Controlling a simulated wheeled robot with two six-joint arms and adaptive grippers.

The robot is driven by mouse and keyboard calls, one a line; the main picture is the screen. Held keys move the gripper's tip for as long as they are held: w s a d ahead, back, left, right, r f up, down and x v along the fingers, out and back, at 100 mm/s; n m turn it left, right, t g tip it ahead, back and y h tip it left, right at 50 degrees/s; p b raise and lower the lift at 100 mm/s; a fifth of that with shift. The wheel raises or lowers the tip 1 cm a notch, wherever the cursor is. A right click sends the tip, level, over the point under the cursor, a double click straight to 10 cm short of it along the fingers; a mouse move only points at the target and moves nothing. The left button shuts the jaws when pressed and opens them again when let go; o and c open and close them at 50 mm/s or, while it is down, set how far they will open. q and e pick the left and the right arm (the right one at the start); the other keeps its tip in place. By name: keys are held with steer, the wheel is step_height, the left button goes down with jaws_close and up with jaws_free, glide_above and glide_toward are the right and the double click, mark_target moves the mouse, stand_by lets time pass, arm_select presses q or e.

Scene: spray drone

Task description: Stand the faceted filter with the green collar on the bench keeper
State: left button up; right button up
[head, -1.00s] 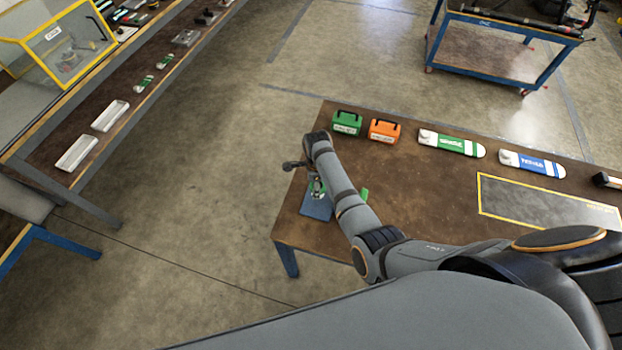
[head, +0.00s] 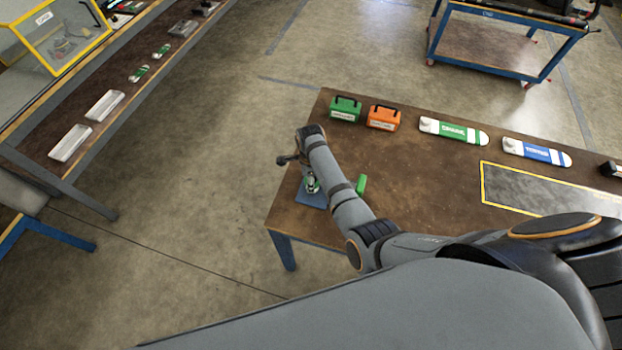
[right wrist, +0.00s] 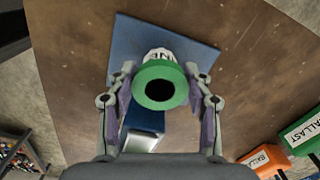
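The filter with the green collar (right wrist: 160,84) is seen from above in the right wrist view, its dark round opening facing the camera and a white lettered side showing. It is over a blue plate (right wrist: 190,48); whether its base touches the plate is hidden. In the head view the filter (head: 312,183) shows small over the blue plate (head: 311,201) near the bench's left corner. My right gripper (right wrist: 160,76) has its fingers close on both sides of the collar and appears shut on it. My left gripper is not in view.
A green block (head: 361,185) lies beside my right forearm. Green (head: 345,108) and orange (head: 383,117) boxes stand along the back edge, with green-white (head: 454,131) and blue-white (head: 536,152) items further right. The bench middle is clear.

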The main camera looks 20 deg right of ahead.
steer(key=shift+o, duration=2.1)
steer(key=shift+w+d+f, duration=0.1)
steer(key=shift+r, duration=0.3)
step_height(320, 180, up, 8)
steer(key=p, duration=0.8)
steer(key=shift+r, duration=0.1)
arm_select(q)
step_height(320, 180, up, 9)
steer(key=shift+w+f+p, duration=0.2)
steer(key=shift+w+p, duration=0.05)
steer(key=shift+p, duration=0.05)
arm_select(e)
step_height(320, 180, up, 4)
steer(key=shift+f, duration=0.1)
